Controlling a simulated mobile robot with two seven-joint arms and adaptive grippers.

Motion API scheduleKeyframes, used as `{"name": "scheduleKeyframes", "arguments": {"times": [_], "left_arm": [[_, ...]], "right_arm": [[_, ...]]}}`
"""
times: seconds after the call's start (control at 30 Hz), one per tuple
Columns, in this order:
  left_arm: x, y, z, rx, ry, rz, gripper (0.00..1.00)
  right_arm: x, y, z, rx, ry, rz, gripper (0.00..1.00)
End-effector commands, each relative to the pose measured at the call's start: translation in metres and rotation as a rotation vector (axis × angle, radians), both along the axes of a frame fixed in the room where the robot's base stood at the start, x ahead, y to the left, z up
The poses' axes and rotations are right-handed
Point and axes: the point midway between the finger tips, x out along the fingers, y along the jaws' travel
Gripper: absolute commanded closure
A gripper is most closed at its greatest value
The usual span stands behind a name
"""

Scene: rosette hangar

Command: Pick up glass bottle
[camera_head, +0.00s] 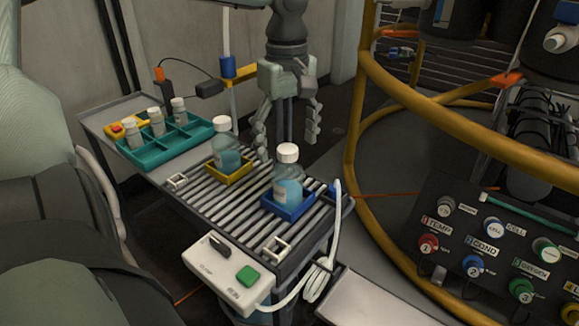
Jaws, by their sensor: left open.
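Two glass bottles with white caps and blue liquid stand upright on a slatted tray. One bottle (226,155) sits in a yellow holder (230,178), and the other bottle (287,180) sits in a blue holder (290,212), nearer and to the right. My left gripper (287,138) hangs fingers down behind the two bottles, open and empty. Its fingers are spread, with one finger showing in the gap between the bottles. The nearer bottle's cap overlaps the space below the gripper in the picture. My right gripper is not in view.
A teal rack (165,148) with several small vials stands at the back left of the cart. A white control box (228,272) with a green button hangs at the front, with a white cable (338,240) at the right. A yellow rail (356,120) and labelled panel (490,240) stand right.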

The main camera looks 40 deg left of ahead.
Motion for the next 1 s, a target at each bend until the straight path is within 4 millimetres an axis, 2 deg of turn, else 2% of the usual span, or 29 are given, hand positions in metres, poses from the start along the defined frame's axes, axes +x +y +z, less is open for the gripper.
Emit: {"name": "scheduleKeyframes", "arguments": {"times": [0.13,0.37,0.63,0.93,1.0], "left_arm": [[-0.001,0.0,-0.008,0.002,0.005,-0.003,0.2],[-0.001,0.0,-0.034,0.001,0.005,-0.002,0.2],[0.001,0.001,-0.072,0.002,0.005,-0.002,0.2],[0.001,0.001,-0.079,0.001,0.001,-0.001,0.2],[0.001,0.001,-0.078,0.002,0.001,-0.001,0.26]], "right_arm": [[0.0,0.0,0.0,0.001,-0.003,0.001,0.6],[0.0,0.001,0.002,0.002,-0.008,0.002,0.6],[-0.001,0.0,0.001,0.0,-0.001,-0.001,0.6],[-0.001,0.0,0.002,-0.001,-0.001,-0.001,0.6],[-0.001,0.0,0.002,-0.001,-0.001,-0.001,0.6]]}}
